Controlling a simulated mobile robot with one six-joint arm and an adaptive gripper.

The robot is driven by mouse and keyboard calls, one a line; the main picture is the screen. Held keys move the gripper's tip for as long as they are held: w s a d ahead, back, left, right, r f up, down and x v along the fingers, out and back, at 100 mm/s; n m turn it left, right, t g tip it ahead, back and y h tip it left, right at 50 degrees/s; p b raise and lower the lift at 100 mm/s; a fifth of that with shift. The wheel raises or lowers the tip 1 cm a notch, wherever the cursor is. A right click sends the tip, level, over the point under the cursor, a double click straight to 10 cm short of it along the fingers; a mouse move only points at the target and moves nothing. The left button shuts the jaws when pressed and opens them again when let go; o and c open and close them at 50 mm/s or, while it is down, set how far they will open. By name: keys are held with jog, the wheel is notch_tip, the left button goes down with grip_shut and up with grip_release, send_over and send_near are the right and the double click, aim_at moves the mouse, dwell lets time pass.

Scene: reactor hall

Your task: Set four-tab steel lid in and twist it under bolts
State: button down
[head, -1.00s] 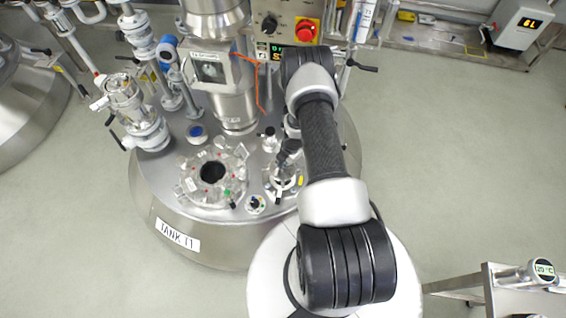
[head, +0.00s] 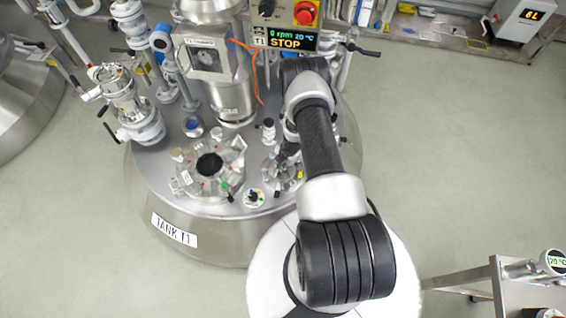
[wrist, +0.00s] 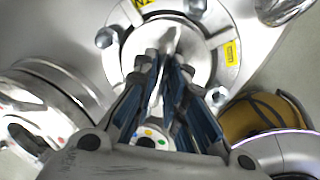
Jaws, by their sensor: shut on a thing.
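My gripper (wrist: 166,72) has its blue-padded fingers closed on the upright handle of the steel lid (wrist: 193,62) in the wrist view. The lid's round top lies inside a steel port ring (wrist: 118,68) with several bolts, such as one at the left (wrist: 104,38) and one at the lower right (wrist: 216,97). I cannot tell how deep the lid sits or where its tabs stand against the bolts. In the head view the port (head: 270,173) is small, on the tank top, and partly hidden by my gripper (head: 284,156).
A larger round port (head: 209,164) stands left of the lid's port on the tank (head: 215,235). A small knob (head: 253,196) is just in front. Valves and pipes (head: 130,100) crowd the left. The display (head: 288,41) behind reads 0 rpm, STOP. Open floor (head: 450,150) lies right.

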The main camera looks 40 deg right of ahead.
dwell(0.3)
jog(key=n, duration=0.4)
jog(key=shift+w+n+y, duration=0.1)
jog(key=shift+n+y, duration=0.2)
jog(key=shift+y, duration=0.1)
jog(key=c, duration=1.6)
grip_release()
jog(key=shift+o, duration=0.2)
jog(key=shift+w+a+p+v, duration=0.1)
jog(key=shift+w+p+v, duration=0.1)
jog(key=shift+p+v, duration=0.6)
jog(key=shift+w+a+p+v, duration=0.1)
jog(key=shift+w+p+v, duration=0.2)
jog(key=shift+v, duration=0.9)
jog(key=shift+w+a+p+v, duration=0.1)
jog(key=shift+p+v, duration=0.55)
jog(key=shift+v, duration=0.35)
jog(key=shift+s, duration=0.1)
